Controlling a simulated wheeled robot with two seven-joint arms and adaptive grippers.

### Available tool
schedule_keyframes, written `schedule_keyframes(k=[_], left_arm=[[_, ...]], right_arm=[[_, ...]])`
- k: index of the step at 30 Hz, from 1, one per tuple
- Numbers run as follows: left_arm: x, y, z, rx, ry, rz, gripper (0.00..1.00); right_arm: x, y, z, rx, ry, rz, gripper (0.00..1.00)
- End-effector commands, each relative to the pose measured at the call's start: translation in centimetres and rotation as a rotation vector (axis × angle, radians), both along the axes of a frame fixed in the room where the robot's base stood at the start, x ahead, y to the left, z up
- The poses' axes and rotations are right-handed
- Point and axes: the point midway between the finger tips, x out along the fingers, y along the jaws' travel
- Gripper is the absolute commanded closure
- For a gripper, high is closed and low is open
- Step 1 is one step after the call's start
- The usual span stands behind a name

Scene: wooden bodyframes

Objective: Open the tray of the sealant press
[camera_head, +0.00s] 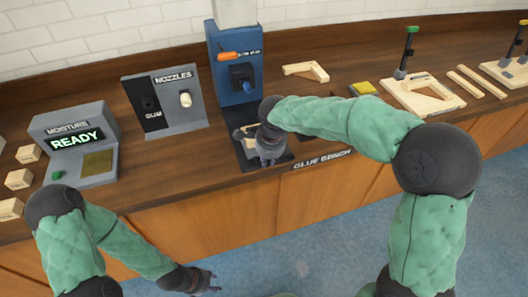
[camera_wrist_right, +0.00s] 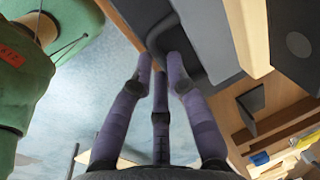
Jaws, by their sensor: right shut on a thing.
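The sealant press (camera_head: 228,95) is a blue upright machine with an orange tube near its top, at the back of the bench in the head view. Its dark tray (camera_head: 243,156) lies low at its front with a pale wooden piece (camera_head: 250,142) on it. My right gripper (camera_head: 268,158) is at the front of the tray, partly covering it. In the right wrist view my right gripper (camera_wrist_right: 161,66) has its fingers shut around a dark handle (camera_wrist_right: 186,42) at the tray's edge. My left gripper (camera_head: 212,284) hangs low before the bench, away from everything; its finger opening is unclear.
A moisture device (camera_head: 85,150) showing READY and a nozzles stand (camera_head: 168,100) are left of the press. Small wooden blocks (camera_head: 18,180) lie at far left. Wooden frame parts (camera_head: 425,95) and clamps are at right. Floor before the bench is free.

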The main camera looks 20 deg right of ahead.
Motion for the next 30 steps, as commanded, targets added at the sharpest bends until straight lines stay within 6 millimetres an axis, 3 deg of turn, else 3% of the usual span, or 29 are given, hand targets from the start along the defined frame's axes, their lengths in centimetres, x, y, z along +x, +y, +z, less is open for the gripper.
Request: schedule_keyframes(k=[13, 14, 15, 16, 26, 30], left_arm=[[0.0, 0.0, -0.1, 0.0, 0.0, 0.0, 0.6], [0.0, 0.0, -0.1, 0.0, 0.0, 0.0, 0.6], [0.0, 0.0, -0.1, 0.0, 0.0, 0.0, 0.6], [0.0, 0.0, -0.1, 0.0, 0.0, 0.0, 0.6], [0.0, 0.0, -0.1, 0.0, 0.0, 0.0, 0.6], [0.0, 0.0, -0.1, 0.0, 0.0, 0.0, 0.6]], right_arm=[[-0.7, 0.0, 0.1, 0.0, -0.004, -0.001, 1.0], [-0.7, 0.0, 0.1, 0.0, -0.004, -0.001, 0.75], [-0.7, 0.0, 0.1, 0.0, -0.004, -0.001, 0.64], [-0.7, 0.0, 0.1, 0.0, -0.003, -0.001, 0.59], [-0.7, 0.0, 0.1, 0.0, -0.002, -0.001, 0.59], [-0.8, -0.1, 1.1, 0.0, -0.004, -0.001, 0.59]])
